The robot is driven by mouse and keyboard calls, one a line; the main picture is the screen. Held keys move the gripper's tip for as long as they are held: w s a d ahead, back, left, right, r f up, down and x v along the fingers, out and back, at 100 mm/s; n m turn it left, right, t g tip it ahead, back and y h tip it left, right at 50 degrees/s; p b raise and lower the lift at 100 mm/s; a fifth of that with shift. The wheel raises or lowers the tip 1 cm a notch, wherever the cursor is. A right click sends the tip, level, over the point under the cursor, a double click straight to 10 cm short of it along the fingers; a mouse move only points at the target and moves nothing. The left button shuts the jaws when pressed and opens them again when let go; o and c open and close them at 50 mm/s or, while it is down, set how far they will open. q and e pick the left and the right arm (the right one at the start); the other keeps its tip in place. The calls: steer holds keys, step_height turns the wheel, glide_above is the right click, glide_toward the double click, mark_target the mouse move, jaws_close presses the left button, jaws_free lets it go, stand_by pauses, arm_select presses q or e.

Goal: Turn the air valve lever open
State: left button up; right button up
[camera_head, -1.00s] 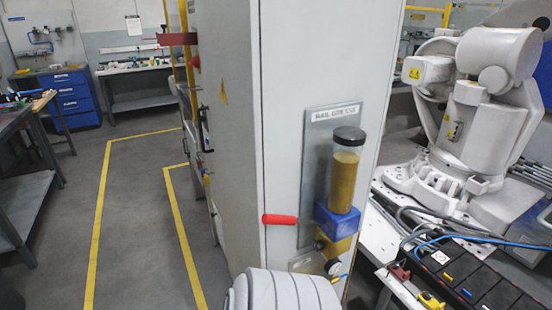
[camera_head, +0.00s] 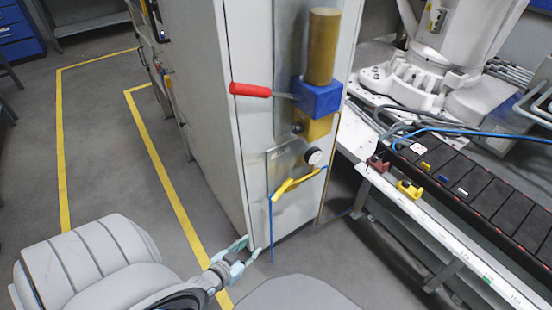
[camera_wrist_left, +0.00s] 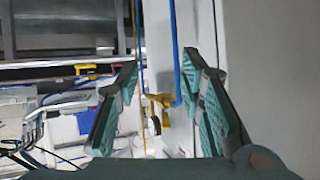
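The air valve has a yellow lever (camera_head: 290,185) low on the front of the tall grey cabinet (camera_head: 228,150), slanting down to the left. A blue hose (camera_head: 271,230) hangs beside its left end, and a round gauge (camera_head: 313,156) sits just above. My left gripper (camera_head: 250,248), with teal fingers, is open and empty, below and left of the lever in the head view and apart from it. In the left wrist view, the yellow valve (camera_wrist_left: 160,100) and blue hose (camera_wrist_left: 177,50) show between the spread fingers (camera_wrist_left: 161,70). My right gripper is not in view.
A red-handled lever (camera_head: 250,90) sticks out left from a blue block (camera_head: 318,96) above the valve. A bench with black modules (camera_head: 490,195) and a white-edged rail (camera_head: 440,235) stands to the right. Open floor with yellow lines lies left of the cabinet.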

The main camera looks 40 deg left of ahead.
arm_select(q)
steer(key=w+r+t+b, duration=0.2)
steer(key=w+t+b, duration=0.1)
steer(key=w, duration=0.1)
steer(key=t+b, duration=0.2)
steer(key=t, duration=0.1)
glide_toward(284, 187)
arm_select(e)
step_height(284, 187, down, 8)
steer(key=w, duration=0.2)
arm_select(q)
steer(key=shift+n, duration=0.3)
steer(key=w+b, duration=0.1)
steer(key=w, duration=0.2)
steer(key=w+b, duration=0.2)
steer(key=w, duration=0.1)
steer(key=w+a+b, duration=0.1)
steer(key=w, duration=0.2)
steer(key=shift+f, duration=0.15)
steer(key=shift+w+b, duration=0.3)
steer(key=shift+w, duration=0.2)
jaws_close()
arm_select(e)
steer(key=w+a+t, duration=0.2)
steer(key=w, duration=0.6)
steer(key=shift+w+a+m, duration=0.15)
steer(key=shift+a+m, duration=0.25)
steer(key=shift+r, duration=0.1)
